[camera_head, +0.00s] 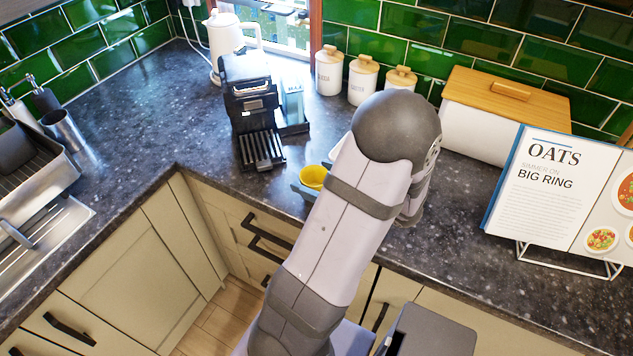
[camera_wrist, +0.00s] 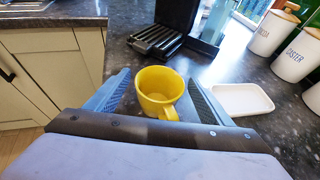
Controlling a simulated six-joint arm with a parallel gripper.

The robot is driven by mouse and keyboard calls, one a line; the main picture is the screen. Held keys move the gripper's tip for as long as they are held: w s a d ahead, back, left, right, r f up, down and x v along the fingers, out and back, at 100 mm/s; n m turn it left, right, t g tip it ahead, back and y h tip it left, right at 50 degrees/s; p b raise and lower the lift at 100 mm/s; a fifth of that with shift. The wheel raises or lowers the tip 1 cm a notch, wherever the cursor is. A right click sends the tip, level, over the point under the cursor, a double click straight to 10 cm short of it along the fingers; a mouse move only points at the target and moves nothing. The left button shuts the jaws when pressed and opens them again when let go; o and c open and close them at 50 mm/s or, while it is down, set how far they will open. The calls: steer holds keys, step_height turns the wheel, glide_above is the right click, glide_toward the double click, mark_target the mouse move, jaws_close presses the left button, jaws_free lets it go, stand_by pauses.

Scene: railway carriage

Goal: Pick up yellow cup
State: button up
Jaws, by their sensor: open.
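The yellow cup (camera_wrist: 160,88) stands upright on the dark counter in the wrist view, its handle pointing toward my gripper. In the head view only part of the yellow cup (camera_head: 313,177) shows, as my arm covers the rest. My gripper (camera_wrist: 160,95) is open, with one finger on each side of the cup. The cup sits between the fingers, with a visible gap on the right; I cannot tell whether the left finger touches it. In the head view, a bit of my gripper (camera_head: 303,184) shows beside the cup.
A black coffee machine (camera_head: 252,100) with a ribbed drip tray stands behind the cup. A white shallow dish (camera_wrist: 242,99) lies to the right of my right finger. White canisters (camera_head: 362,80), a bread bin (camera_head: 495,125) and a cookbook (camera_head: 545,190) stand along the counter. The counter's front edge is close.

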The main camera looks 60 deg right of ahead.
steer(key=shift+w+f, duration=0.1)
steer(key=shift+w, duration=0.1)
steer(key=c, duration=1.2)
steer(key=shift+c, duration=0.2)
steer(key=shift+r, duration=0.2)
step_height(320, 180, up, 10)
steer(key=shift+b, duration=0.3)
